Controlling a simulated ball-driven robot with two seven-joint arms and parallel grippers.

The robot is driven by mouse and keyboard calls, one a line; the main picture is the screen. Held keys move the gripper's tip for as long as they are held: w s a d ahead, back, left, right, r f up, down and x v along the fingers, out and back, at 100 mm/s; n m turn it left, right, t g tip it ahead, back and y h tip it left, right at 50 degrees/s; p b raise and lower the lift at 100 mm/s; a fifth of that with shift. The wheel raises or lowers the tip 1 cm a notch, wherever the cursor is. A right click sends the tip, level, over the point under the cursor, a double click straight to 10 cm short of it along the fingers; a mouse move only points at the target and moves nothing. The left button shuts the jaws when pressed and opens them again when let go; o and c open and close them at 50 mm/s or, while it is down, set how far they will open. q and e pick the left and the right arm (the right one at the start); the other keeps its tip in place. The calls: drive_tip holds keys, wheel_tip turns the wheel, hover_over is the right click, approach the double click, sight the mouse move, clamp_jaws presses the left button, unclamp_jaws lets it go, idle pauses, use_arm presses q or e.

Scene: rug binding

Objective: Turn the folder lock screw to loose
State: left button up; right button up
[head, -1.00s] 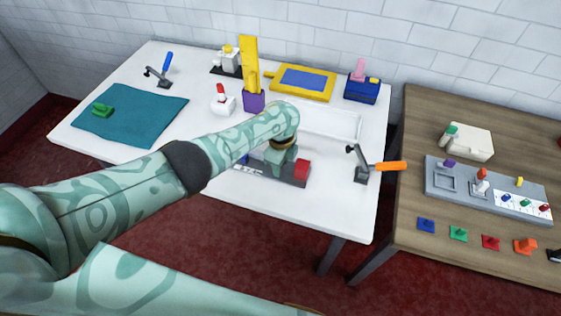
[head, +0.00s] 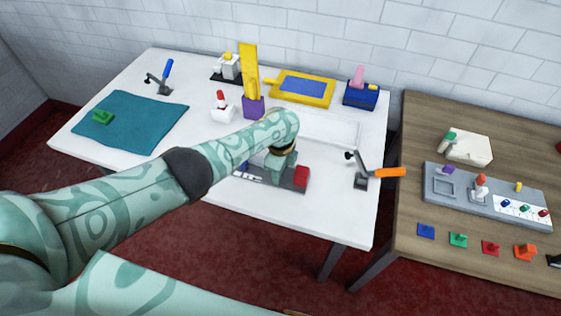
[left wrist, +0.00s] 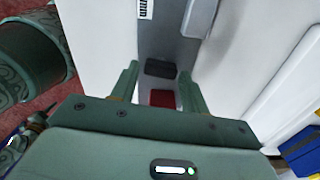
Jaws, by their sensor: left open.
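A long grey device (head: 270,179), apparently the folder, lies on the white table with a red block (head: 301,177) at its right end. My left gripper (head: 279,163) is over this device, and my own arm hides part of it in the head view. In the left wrist view my left gripper (left wrist: 159,72) is open. Between and just beyond its fingers show the grey bar, a black block (left wrist: 160,68) and the red block (left wrist: 162,98). I cannot make out which part is the lock screw or its setting. My right gripper is not in view.
On the white table (head: 215,165), a clamp with an orange handle (head: 389,172) stands to the right of the device. A white tray (head: 330,127) lies behind it. A purple-based yellow tool (head: 252,80) stands behind left. A wooden table (head: 410,140) with small parts is at right.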

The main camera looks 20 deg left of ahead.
use_arm(q)
wheel_tip(320, 180, up, 16)
drive_tip(key=p, duration=0.8)
drive_tip(key=shift+p, duration=0.35)
